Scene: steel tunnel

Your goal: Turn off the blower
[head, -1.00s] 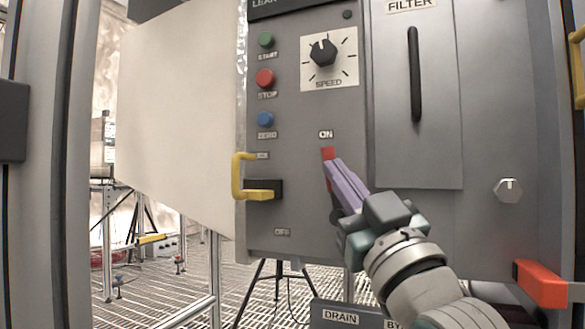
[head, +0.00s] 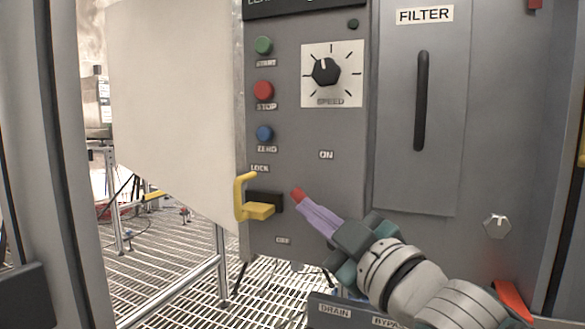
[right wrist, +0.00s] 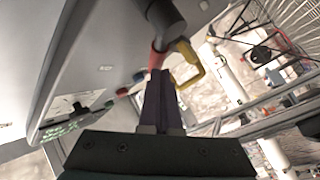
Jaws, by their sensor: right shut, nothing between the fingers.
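The grey blower panel (head: 345,205) carries a red-ended lever (head: 297,194) below and left of the ON label (head: 326,155) and above the OFF label (head: 283,240). Most of the lever is hidden behind my gripper. My right gripper (head: 306,206) has its purple fingers shut and empty, with the tips at the lever's red part. In the right wrist view the fingers (right wrist: 161,80) reach the red part (right wrist: 157,57), just below a dark cylinder (right wrist: 166,18); whether they touch is unclear. My left gripper is not in view.
A yellow lock handle (head: 243,200) on a black block sits just left of the lever. Green, red STOP (head: 264,90) and blue buttons and a speed knob (head: 326,71) are above. A filter cover (head: 440,130) stands right; steel grating (head: 180,265) lies below.

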